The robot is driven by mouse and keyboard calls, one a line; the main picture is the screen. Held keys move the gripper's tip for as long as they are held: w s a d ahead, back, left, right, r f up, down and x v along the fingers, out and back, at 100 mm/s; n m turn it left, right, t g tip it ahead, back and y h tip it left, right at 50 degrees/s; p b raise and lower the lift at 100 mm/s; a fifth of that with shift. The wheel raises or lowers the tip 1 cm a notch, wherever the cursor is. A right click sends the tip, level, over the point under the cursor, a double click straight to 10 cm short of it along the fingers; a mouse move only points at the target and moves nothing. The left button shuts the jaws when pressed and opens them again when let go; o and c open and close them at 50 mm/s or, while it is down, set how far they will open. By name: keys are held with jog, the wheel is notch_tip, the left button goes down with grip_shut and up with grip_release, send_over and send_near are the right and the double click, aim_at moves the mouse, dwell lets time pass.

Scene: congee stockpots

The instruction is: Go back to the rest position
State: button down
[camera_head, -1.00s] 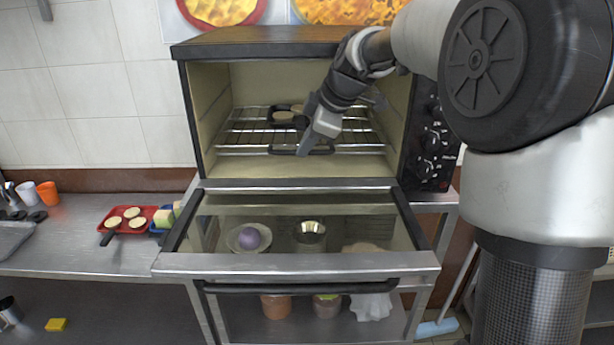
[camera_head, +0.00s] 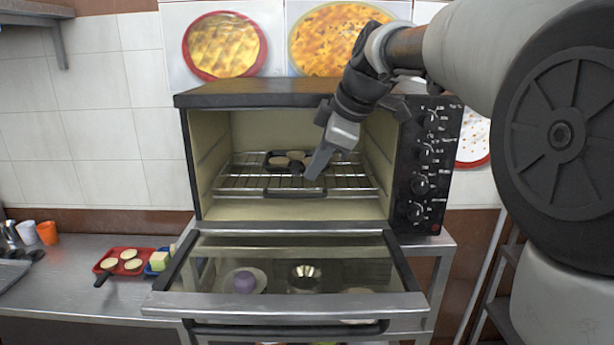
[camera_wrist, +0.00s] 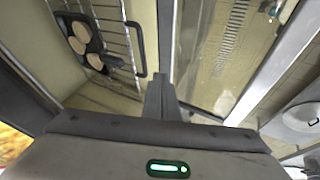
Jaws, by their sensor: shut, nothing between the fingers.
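My gripper (camera_head: 316,165) is shut and empty, in front of the open mouth of the toaster oven (camera_head: 200,150). In the wrist view my gripper (camera_wrist: 160,95) points down between the oven rack and the lowered glass door. A dark pan (camera_head: 268,158) with several pale round pieces rests on the wire rack (camera_head: 235,182) inside the oven. The pan (camera_wrist: 80,42) also shows at the upper left of the wrist view, apart from my fingers. The oven door (camera_head: 205,300) is folded down and open.
A red tray (camera_head: 140,265) with round pieces and a blue container (camera_head: 155,265) stand on the steel counter (camera_head: 60,280) at left. Cups (camera_head: 47,232) stand farther left.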

jog(key=s+d+f+m+h, duration=0.1)
jog(key=s+d+f+m, duration=0.2)
jog(key=s, duration=0.6)
jog(key=s+d+f+m+h+p, duration=0.1)
jog(key=s+d+f+m, duration=0.2)
jog(key=s+m, duration=0.5)
jog(key=s+d+f+m+h, duration=0.2)
jog(key=s+f+m, duration=0.3)
jog(key=s, duration=0.6)
jog(key=shift+s+d+f+m, duration=0.25)
jog(key=shift+d+m, duration=0.05)
jog(key=shift+d, duration=0.5)
